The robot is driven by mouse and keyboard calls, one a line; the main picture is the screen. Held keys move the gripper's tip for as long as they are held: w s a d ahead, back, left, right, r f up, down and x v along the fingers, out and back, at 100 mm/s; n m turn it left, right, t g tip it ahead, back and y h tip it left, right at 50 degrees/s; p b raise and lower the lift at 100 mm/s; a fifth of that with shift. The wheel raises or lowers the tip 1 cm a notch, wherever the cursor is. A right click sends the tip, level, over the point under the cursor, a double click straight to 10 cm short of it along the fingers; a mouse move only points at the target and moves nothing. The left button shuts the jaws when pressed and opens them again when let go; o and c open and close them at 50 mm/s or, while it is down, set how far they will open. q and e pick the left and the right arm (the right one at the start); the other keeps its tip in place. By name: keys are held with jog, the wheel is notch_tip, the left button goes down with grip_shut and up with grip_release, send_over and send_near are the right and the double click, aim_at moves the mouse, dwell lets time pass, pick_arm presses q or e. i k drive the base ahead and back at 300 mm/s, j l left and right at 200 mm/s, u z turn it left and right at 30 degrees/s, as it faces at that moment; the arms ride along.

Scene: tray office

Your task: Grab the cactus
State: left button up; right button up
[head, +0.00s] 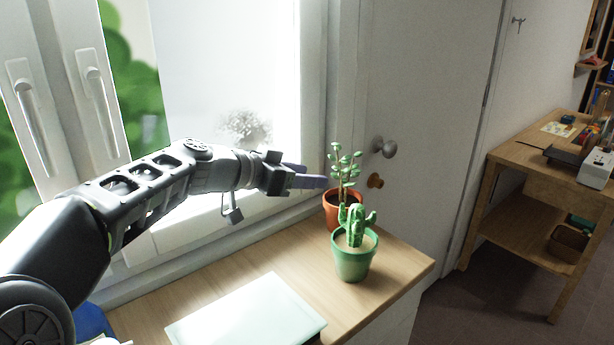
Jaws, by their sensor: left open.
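The cactus (356,226) is green with several short arms and stands upright in a green pot (353,261) near the right end of the wooden surface. My left gripper (318,178) reaches in from the left and points right. It is open and empty, above the wooden surface, up and to the left of the cactus in the picture. Its fingers are seen nearly edge-on, so the gap between them is hard to make out. My right gripper is not in view.
A leafy plant in a terracotta pot (333,212) stands close behind the cactus, near the left fingertips. A pale flat tray (247,313) lies on the wooden surface (392,274). Window handles are behind my left arm. A wooden desk (520,160) stands at right.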

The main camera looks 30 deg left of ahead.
aim_at(354, 246)
jog(key=k+l, duration=0.8)
